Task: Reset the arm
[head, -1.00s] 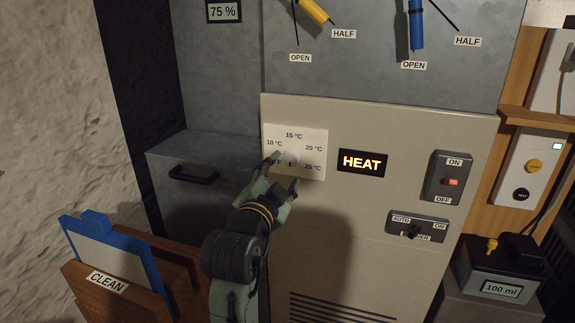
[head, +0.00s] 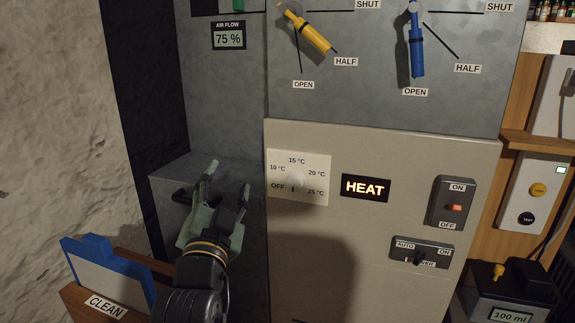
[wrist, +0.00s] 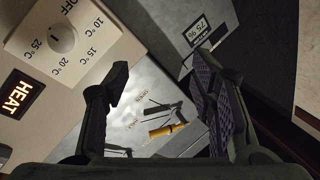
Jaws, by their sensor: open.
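My gripper (head: 228,182) is open and empty in the head view, to the left of the temperature dial plate (head: 298,177) and clear of it. Its two fingers point up, in front of the grey cabinet. In the wrist view the two fingers (wrist: 160,100) stand wide apart with nothing between them. The white round dial knob (wrist: 62,39) shows there at the upper left, untouched; its marks run from OFF to 25 °C. The lit HEAT sign (head: 366,187) is right of the dial plate.
A blue-framed panel (head: 108,266) stands in a wooden CLEAN holder (head: 104,305) at lower left. Yellow (head: 305,28) and blue (head: 417,45) levers hang above. An ON/OFF switch (head: 454,207) and AUTO switch (head: 421,256) are right.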

